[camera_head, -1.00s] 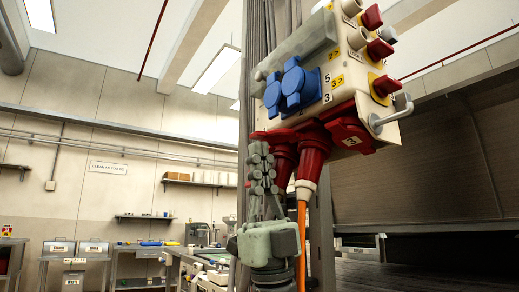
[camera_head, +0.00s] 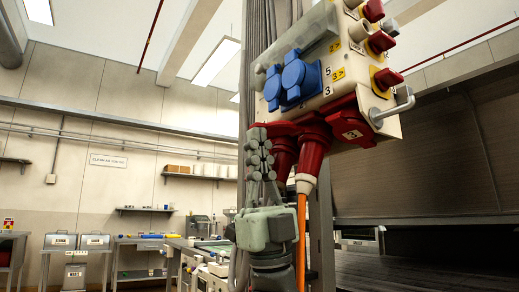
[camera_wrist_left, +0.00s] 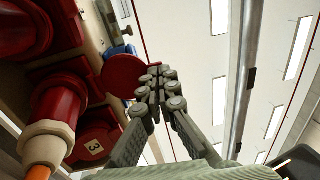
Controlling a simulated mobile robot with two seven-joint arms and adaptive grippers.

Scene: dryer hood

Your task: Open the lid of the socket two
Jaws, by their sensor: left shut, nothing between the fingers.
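A beige socket box (camera_head: 420,122) hangs on a grey column, with blue sockets (camera_head: 302,80) on its front and red sockets (camera_head: 316,150) angled down below. An orange cable with a red plug (camera_head: 302,184) hangs from one red socket. My left gripper (camera_head: 258,134) is shut and empty, pointing up below the box's left end. My right gripper is out of view.
Red rotary switches (camera_head: 380,42) and a metal handle (camera_head: 395,108) stick out at the box's right. A large grey hood (camera_head: 430,150) fills the right side. Workbenches (camera_head: 140,242) and shelves stand far back at left.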

